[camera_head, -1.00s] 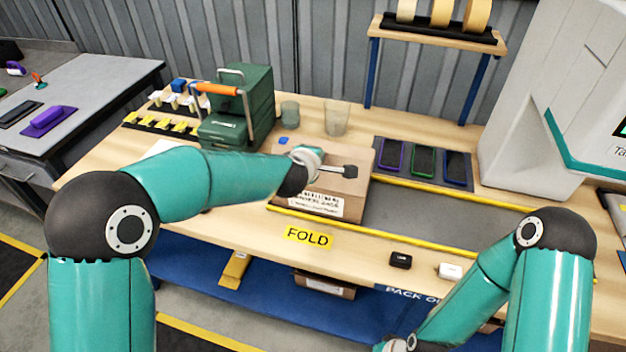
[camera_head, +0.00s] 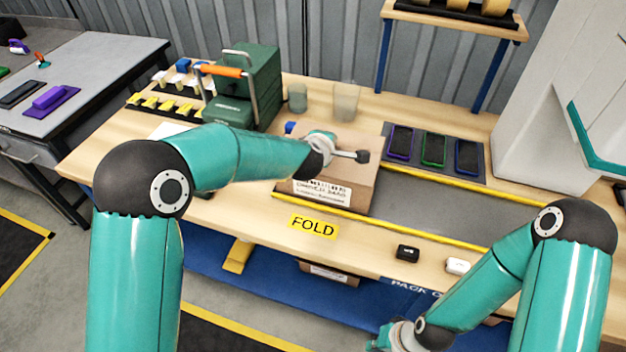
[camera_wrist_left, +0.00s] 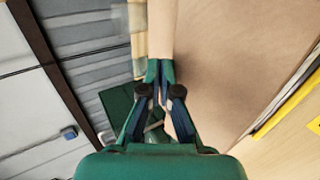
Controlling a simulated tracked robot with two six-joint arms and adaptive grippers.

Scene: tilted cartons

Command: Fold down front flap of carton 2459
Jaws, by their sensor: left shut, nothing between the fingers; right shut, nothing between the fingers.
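The brown carton (camera_head: 362,196) stands on the wooden bench inside the yellow-edged area, with a printed white label on its front; I cannot read its number for certain. My left arm reaches across its top, and the left gripper is mostly hidden behind the wrist in the head view. In the left wrist view, my left gripper (camera_wrist_left: 160,92) is shut and empty close to the carton (camera_wrist_left: 235,60); I cannot tell whether it touches. Which flaps are up is unclear. My right gripper (camera_head: 378,343) is shut, low at the bottom edge of the head view, away from the carton.
A yellow FOLD sign (camera_head: 313,227) marks the front of the bench. Framed devices (camera_head: 434,150) lie to the right on a dark mat. The grey strip (camera_head: 440,208) right of the carton is clear.

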